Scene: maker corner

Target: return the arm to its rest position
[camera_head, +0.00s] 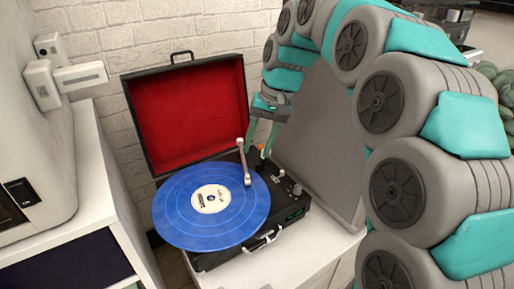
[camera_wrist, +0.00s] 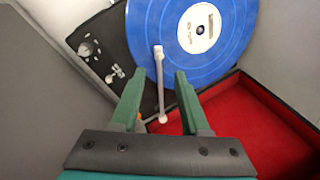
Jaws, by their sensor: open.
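My gripper (camera_head: 259,148) is above the back of a black record player (camera_head: 291,207), pointing down, its green fingers apart. In the wrist view my gripper (camera_wrist: 159,76) is open, and the white tonearm (camera_wrist: 160,85) shows between its fingers, with no clear contact. In the head view the tonearm (camera_head: 241,160) reaches over the blue record (camera_head: 174,214); I cannot tell whether its tip touches the record. The record also shows in the wrist view (camera_wrist: 235,50). My arm arches across the right of the head view and hides part of the scene.
The player's red-lined lid (camera_head: 187,115) stands open behind the record. A grey panel (camera_head: 318,140) stands close to the right of the player. A white brick wall (camera_head: 130,40) is behind.

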